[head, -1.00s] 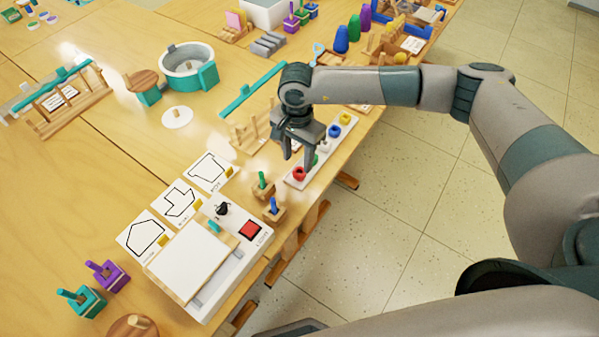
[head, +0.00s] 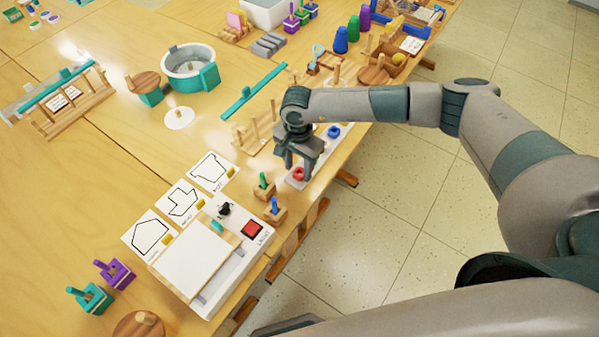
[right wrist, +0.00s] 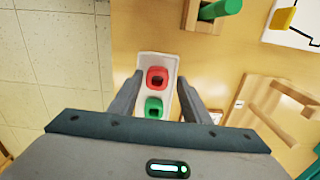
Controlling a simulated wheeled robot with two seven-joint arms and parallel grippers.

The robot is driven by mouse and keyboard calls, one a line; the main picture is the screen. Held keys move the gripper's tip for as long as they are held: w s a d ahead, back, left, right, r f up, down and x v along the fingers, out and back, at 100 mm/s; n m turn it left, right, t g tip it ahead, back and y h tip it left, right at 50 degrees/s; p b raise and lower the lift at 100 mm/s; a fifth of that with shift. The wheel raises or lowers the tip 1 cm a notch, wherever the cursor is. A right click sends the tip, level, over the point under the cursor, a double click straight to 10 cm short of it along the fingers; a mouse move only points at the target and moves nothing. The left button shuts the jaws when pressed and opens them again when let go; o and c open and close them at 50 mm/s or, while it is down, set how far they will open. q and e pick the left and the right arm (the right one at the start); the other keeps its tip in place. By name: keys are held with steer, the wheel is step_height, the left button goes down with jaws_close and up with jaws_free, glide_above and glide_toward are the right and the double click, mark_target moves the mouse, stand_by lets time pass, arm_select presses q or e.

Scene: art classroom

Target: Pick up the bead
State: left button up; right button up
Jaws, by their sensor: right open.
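A red bead (head: 300,174) sits at the near end of a narrow white tray (head: 293,184) by the table's edge. In the right wrist view the red bead (right wrist: 157,78) and a green bead (right wrist: 153,108) stand in a row on the white tray (right wrist: 172,68). A blue bead (head: 334,131) shows further along the tray in the head view. My right gripper (head: 298,168) is open above the near end. Its fingers (right wrist: 160,80) lie on either side of the red bead in the wrist view, with nothing held. The green bead is hidden in the head view. My left gripper is out of view.
Small wooden blocks with a green peg (head: 263,181) and a blue peg (head: 275,207) stand close by. A white box with a red button (head: 251,229) is nearer. A wooden rack (head: 252,135) stands left of the tray. Floor lies to the right.

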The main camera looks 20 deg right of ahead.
steer(key=c, duration=0.9)
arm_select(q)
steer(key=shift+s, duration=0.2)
arm_select(e)
steer(key=shift+c, duration=0.2)
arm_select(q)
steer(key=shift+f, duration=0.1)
arm_select(e)
steer(key=shift+r, duration=0.1)
